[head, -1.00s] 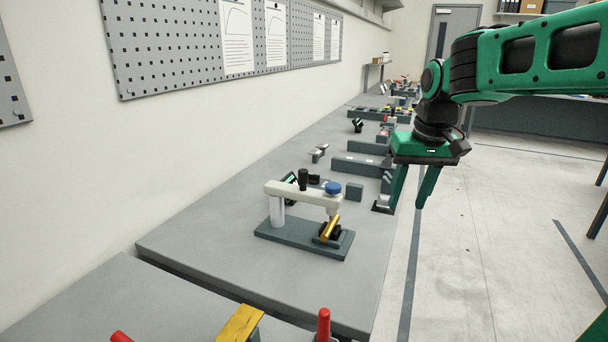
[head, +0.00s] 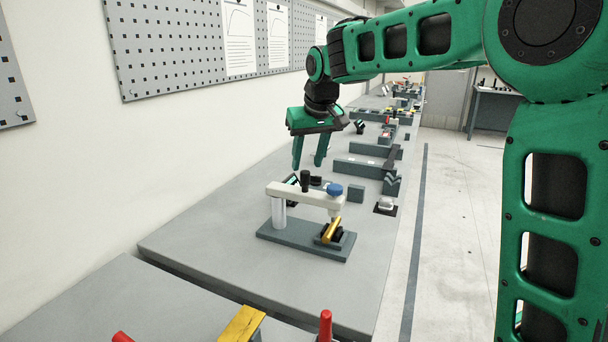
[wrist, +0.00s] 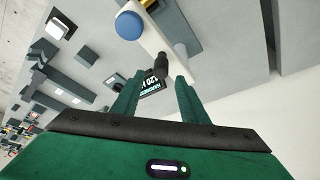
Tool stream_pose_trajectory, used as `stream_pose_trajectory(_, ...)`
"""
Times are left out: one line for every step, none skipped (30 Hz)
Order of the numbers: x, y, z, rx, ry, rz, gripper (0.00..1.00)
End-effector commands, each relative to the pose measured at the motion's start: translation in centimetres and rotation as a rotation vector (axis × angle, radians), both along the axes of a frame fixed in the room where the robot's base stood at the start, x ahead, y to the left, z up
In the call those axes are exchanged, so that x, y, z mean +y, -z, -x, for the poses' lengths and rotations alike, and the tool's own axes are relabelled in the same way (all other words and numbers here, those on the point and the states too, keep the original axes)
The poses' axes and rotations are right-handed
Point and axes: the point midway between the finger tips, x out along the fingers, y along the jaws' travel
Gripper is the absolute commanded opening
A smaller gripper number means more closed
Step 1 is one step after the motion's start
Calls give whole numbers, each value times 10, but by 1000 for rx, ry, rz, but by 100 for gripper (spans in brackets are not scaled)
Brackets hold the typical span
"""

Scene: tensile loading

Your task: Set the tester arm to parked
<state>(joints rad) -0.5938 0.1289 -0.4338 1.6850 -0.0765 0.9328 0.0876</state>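The tester (head: 306,247) stands on the grey bench in the head view, a dark base with a white arm (head: 295,194) lying across it on a pale post. The arm carries a black upright knob (head: 305,181) and a blue round cap (head: 335,190). A gold cylinder (head: 332,230) leans in a dark holder under the arm's right end. My gripper (head: 309,166) is open and empty, pointing down above and behind the arm. In the wrist view, the black knob (wrist: 161,64) lies just beyond the fingers (wrist: 157,95), apart from them, with the white arm (wrist: 153,38) beyond.
A small dark display (head: 291,179) sits behind the tester arm. Grey blocks (head: 357,168) and a small pad with a pale piece (head: 386,206) lie farther back. Red-handled and yellow items (head: 241,325) stand at the front. A pegboard wall (head: 180,50) bounds the left.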

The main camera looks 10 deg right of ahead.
Motion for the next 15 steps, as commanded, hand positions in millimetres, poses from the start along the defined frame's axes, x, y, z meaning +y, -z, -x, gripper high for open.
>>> stream_pose_trajectory(0, 10, -3, 4, 0, 2, 40)
stream_pose_trajectory(1, 14, -5, 3, 0, 1, 40)
stream_pose_trajectory(2, 20, -7, 3, 0, 0, 40)
stream_pose_trajectory(2, 24, -9, 3, 0, 1, 40)
stream_pose_trajectory(2, 27, -11, 3, 1, 1, 40)
stream_pose_trajectory(2, 32, -12, 2, 1, 1, 40)
stream_pose_trajectory(2, 35, -14, 2, 1, 1, 40)
stream_pose_trajectory(2, 37, -14, 2, 1, 0, 40)
stream_pose_trajectory(2, 40, -16, 2, 0, 0, 40)
stream_pose_trajectory(3, 42, -17, 1, 0, 0, 40)
stream_pose_trajectory(3, 44, -17, 1, 0, 0, 40)
stream_pose_trajectory(3, 45, -18, 1, 0, 0, 40)
stream_pose_trajectory(3, 46, -18, 1, 0, 0, 40)
stream_pose_trajectory(3, 46, -18, 1, 0, -1, 40)
stream_pose_trajectory(3, 47, -19, 0, 0, -1, 40)
